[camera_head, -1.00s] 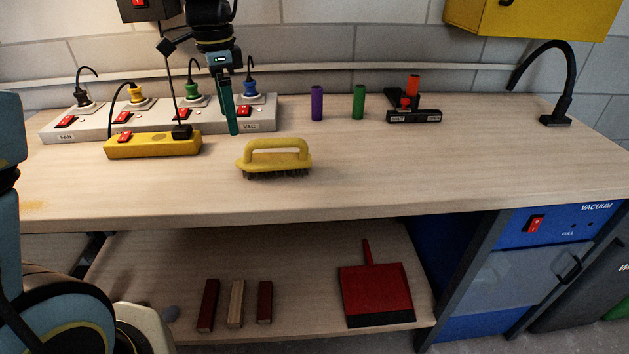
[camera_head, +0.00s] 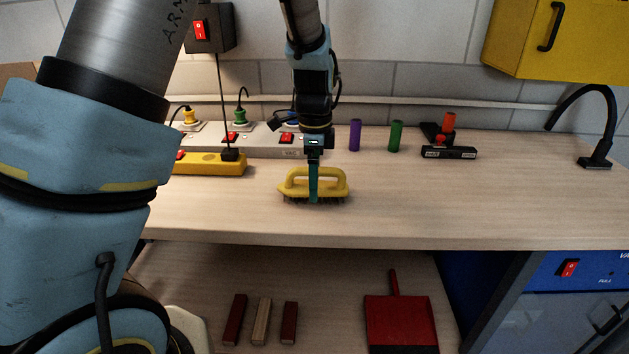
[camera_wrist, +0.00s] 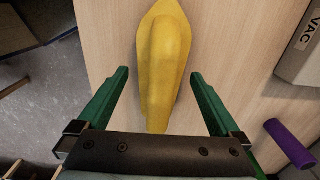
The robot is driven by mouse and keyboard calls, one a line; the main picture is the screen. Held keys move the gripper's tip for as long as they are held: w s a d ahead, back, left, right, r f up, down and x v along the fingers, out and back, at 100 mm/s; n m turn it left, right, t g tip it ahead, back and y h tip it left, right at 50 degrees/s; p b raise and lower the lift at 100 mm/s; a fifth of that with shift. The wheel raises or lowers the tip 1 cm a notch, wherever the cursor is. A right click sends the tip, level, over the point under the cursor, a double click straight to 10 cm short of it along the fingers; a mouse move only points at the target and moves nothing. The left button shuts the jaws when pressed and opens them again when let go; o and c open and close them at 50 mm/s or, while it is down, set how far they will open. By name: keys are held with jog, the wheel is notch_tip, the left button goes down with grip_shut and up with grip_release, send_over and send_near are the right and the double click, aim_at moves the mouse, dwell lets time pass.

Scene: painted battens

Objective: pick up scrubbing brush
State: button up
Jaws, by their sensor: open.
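The scrubbing brush (camera_head: 334,186) is yellow with a looped handle and dark bristles. It rests bristles down on the wooden workbench. My gripper (camera_head: 314,199) is over the middle of the brush in the head view, with a green finger in front of its handle. In the wrist view the brush (camera_wrist: 163,65) runs lengthwise between the two green fingers of my gripper (camera_wrist: 158,72). The fingers are open, with a gap on each side of the handle. The bristles are hidden in the wrist view.
A white power strip (camera_head: 262,140) and a yellow power strip (camera_head: 210,164) lie left of the brush. A purple cylinder (camera_head: 355,135) and a green cylinder (camera_head: 395,136) stand behind right. The workbench (camera_head: 450,205) is clear to the right of the brush.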

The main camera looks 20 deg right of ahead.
jog(key=shift+f, duration=0.75)
jog(key=shift+c, duration=0.4)
jog(key=c, duration=1.4)
